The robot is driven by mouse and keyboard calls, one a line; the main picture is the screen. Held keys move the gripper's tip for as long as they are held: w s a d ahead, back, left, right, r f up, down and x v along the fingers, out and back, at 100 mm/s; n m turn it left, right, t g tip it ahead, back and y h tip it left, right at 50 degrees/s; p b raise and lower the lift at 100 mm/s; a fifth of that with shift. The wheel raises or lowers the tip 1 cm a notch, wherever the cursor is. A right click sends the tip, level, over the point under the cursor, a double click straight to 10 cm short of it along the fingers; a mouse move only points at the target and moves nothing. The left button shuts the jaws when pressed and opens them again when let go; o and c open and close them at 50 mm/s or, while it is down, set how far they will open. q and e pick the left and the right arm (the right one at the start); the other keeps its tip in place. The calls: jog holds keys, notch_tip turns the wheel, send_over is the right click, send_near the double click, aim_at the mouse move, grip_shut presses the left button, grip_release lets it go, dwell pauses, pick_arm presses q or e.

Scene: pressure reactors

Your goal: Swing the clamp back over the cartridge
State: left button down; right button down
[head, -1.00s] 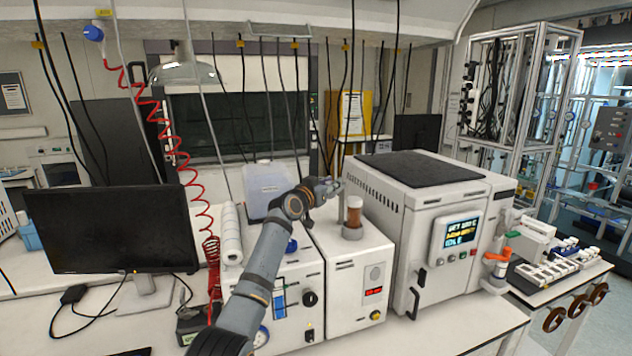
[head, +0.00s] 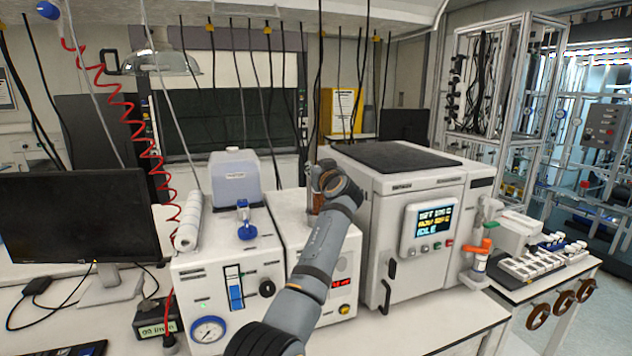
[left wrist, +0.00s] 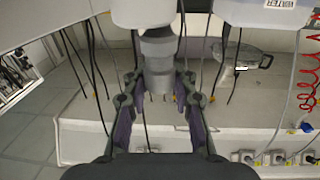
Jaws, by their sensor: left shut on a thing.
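My left gripper (head: 326,170) is over the top of the narrow white unit (head: 290,215), close to the large white oven-like unit. It covers most of the cartridge (head: 318,202), of which a brown strip shows upright below the wrist. In the left wrist view, the gripper's two fingers (left wrist: 157,90) are on either side of a grey stepped piece (left wrist: 157,55), which seems to be the clamp. The gripper is shut on it. In the head view the clamp is hidden behind the gripper, so I cannot tell how it sits relative to the cartridge. My right gripper is in neither view.
The large white unit (head: 405,180) stands close on the right of the gripper. To the left are a unit with a gauge and a blue valve (head: 243,215), a white canister (head: 235,180), a paper roll (head: 190,222) and a monitor (head: 75,220). Black cables hang behind.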

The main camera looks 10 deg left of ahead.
pick_arm(q)
jog(key=shift+w+d+f+n+g+y+b, duration=0.15)
jog(key=shift+d+f+n+g+y+b, duration=0.25)
jog(key=shift+d+n+y+b, duration=0.15)
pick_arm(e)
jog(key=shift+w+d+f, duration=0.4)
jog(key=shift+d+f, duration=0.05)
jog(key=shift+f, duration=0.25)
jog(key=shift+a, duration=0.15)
pick_arm(q)
jog(key=c, duration=1.1)
grip_release()
jog(key=shift+r, duration=0.2)
jog(key=shift+o, duration=0.2)
jog(key=shift+r, duration=0.15)
jog(key=shift+a+r, duration=0.1)
jog(key=shift+r, duration=0.2)
notch_tip(320, 180, up, 9)
jog(key=shift+r, duration=0.1)
